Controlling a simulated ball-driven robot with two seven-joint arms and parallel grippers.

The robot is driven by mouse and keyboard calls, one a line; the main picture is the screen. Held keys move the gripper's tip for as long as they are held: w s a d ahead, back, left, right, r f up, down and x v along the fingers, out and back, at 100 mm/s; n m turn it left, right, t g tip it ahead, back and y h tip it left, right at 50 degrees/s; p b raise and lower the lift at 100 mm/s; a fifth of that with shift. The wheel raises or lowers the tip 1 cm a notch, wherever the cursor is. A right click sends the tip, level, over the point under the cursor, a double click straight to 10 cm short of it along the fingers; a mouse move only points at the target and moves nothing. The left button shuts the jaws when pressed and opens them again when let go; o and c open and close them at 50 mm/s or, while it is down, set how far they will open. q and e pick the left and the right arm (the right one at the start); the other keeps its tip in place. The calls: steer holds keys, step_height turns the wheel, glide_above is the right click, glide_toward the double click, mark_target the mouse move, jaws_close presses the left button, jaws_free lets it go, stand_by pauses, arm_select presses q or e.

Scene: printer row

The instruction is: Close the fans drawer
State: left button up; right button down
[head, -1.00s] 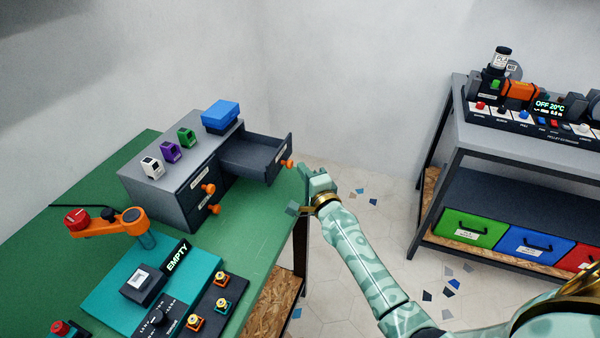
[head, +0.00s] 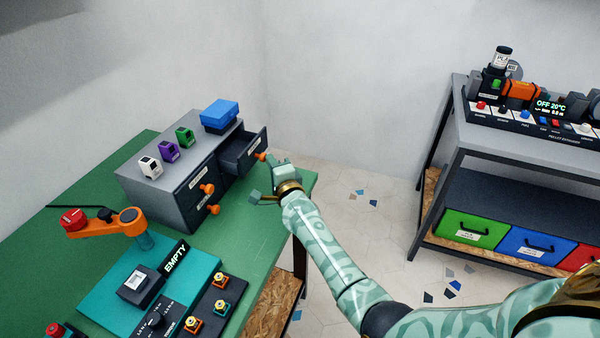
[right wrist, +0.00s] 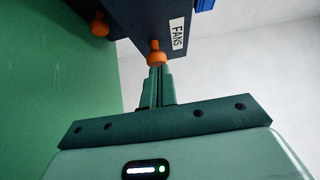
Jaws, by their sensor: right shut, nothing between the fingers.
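The fans drawer (head: 245,149) is the upper right drawer of the grey cabinet (head: 160,190) and stands partly open. Its orange knob (head: 261,156) faces my right gripper (head: 270,168). In the right wrist view the drawer's dark front shows its FANS label (right wrist: 177,34) and the orange knob (right wrist: 156,54). My right gripper (right wrist: 157,70) is shut and empty, with its fingertips at the knob; they appear to touch it. My left gripper is not in view.
The cabinet's other orange-knobbed drawers look shut. Small coloured blocks and a blue box (head: 220,114) stand on top. The green table (head: 245,225) holds an orange-armed device (head: 110,222). A metal rack (head: 480,150) with coloured bins stands to the right, across free floor.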

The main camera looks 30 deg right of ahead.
mark_target(250, 160)
steer(key=w+a+b, duration=0.1)
steer(key=w+a, duration=0.1)
steer(key=w+a+b, duration=0.1)
steer(key=w+a, duration=0.1)
steer(key=w, duration=0.1)
steer(key=shift+w+a+f, duration=0.1)
steer(key=shift+a+f, duration=0.05)
steer(key=shift+a, duration=0.2)
steer(key=shift+r, duration=0.3)
steer(key=shift+a+r, duration=0.1)
